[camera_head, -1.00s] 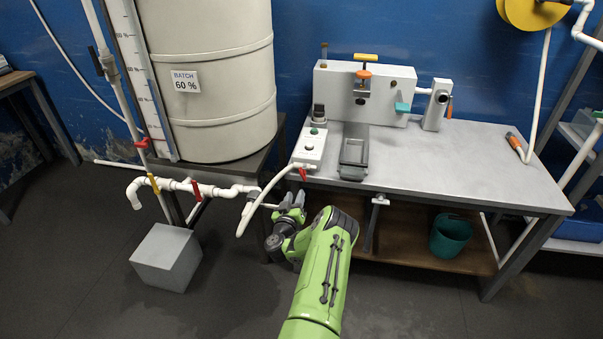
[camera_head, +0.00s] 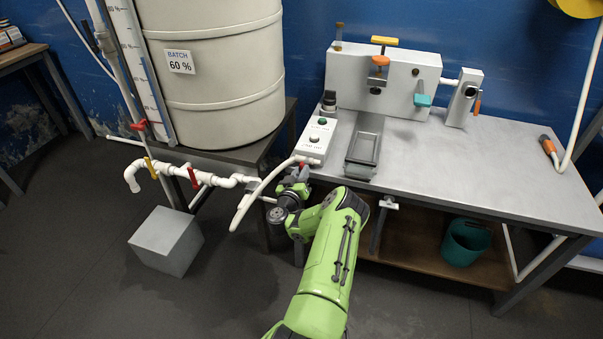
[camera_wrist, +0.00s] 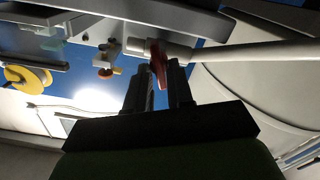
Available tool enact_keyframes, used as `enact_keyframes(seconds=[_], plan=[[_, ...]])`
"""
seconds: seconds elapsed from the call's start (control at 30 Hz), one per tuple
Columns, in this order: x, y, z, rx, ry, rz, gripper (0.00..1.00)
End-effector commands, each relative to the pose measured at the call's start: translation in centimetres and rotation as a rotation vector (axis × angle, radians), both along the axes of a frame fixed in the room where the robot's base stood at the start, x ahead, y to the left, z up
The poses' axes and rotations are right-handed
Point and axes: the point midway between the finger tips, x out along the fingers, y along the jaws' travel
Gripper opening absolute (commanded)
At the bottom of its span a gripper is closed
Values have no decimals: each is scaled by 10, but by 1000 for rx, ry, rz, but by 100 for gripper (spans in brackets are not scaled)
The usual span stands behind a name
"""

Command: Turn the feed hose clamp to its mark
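In the wrist view the red clamp handle (camera_wrist: 158,64) stands between my two dark fingertips, against the pale hose (camera_wrist: 250,54). My gripper (camera_head: 295,180) is right at the clamp in the head view, and the wrist view shows its fingers (camera_wrist: 160,80) a narrow gap apart. Whether both fingers touch the handle is not clear. No mark for the clamp can be made out.
The steel bench (camera_head: 430,165) is to the right, with a control box (camera_head: 316,140), a grey tray (camera_head: 350,170) and a clamp fixture (camera_head: 400,75). The large tank (camera_head: 215,115) and pipes with red valves (camera_head: 192,178) are left. A grey block (camera_head: 167,242) stands on the floor.

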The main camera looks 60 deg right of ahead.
Motion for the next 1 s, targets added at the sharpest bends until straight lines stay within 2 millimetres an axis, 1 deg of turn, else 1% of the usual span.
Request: enact_keyframes(seconds=[0.03, 0.1, 0.13, 0.4, 0.57, 0.77, 1.0], plan=[[0, 0, 0, 0, 0, 0, 13], [0, 0, 0, 0, 0, 0, 2], [0, 0, 0, 0, 0, 0, 0], [0, 0, 0, 1, -5, 0, 0], [0, 0, 1, 6, -40, 0, 0], [-1, 0, 2, 24, -150, 1, 0], [-2, 0, 3, 57, -359, 1, 0]])
